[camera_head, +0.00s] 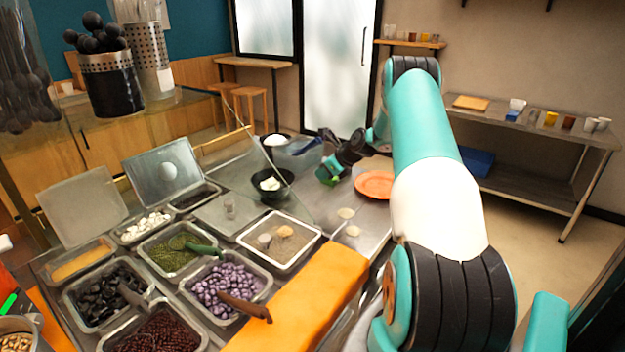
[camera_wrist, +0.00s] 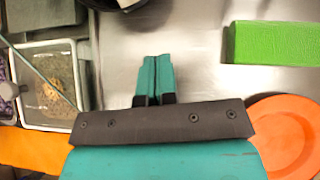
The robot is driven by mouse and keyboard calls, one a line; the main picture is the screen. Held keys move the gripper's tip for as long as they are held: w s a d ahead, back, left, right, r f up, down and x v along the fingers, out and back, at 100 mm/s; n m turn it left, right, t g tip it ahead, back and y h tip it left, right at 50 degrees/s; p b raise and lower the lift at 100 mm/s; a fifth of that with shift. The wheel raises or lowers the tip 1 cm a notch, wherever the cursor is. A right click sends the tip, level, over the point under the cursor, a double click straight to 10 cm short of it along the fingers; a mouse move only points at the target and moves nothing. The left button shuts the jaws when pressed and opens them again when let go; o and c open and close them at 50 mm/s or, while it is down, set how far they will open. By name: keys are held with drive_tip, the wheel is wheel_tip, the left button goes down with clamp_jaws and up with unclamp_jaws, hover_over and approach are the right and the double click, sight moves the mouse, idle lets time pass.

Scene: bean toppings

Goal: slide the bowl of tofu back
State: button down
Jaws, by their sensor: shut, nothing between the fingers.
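The bowl of tofu is a black bowl (camera_head: 273,196) with white tofu (camera_head: 270,183) in it. It stands on the steel counter behind the tray of tan grains in the head view. A dark rounded edge at the top of the wrist view may be this bowl, but too little shows to be sure. My gripper (camera_head: 328,173) is low over the counter, to the right of the bowl and apart from it. In the wrist view my gripper's teal fingers (camera_wrist: 154,78) are together with nothing between them.
An orange plate (camera_head: 375,184) lies right of my gripper. A green block (camera_wrist: 275,43) lies ahead right in the wrist view. The grain tray (camera_head: 302,250) and other ingredient trays fill the left and front. A clear slanted panel stands near the bowl. Bare steel surrounds my fingers.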

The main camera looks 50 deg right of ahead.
drive_tip(key=v, duration=0.5)
drive_tip(key=shift+s+r+b, duration=0.1)
drive_tip(key=shift+b, duration=0.25)
drive_tip(key=c, duration=1.8)
unclamp_jaws()
